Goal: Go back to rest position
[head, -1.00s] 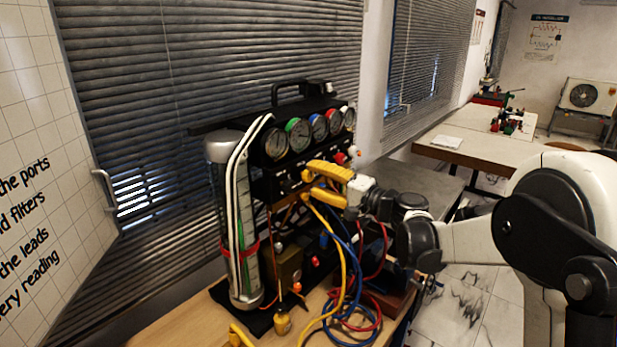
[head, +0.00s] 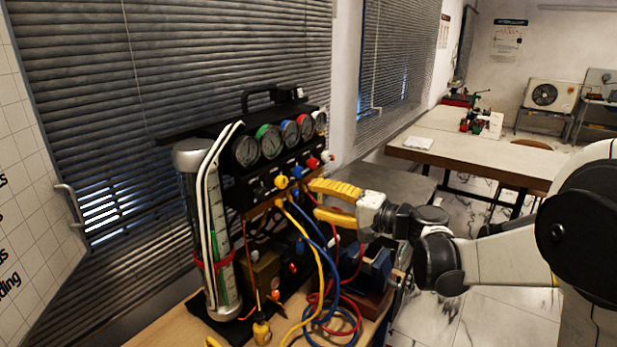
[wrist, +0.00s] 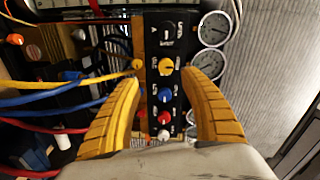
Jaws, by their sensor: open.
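My gripper (head: 311,199) has yellow fingers and stands in front of the gauge rig, to the right of its knob panel. In the wrist view my gripper (wrist: 160,92) is open, with nothing held between its fingers. The gauge rig (head: 262,185) is black, with several round gauges along its top and coloured knobs below them. In the wrist view the knob panel (wrist: 163,40) shows between and beyond the fingers, with yellow, blue, red and white knobs.
Yellow, blue and red hoses (head: 318,262) hang from the rig below my gripper. A clear cylinder (head: 203,240) stands at the rig's left. A blue vice-like item (head: 375,262) sits under my wrist.

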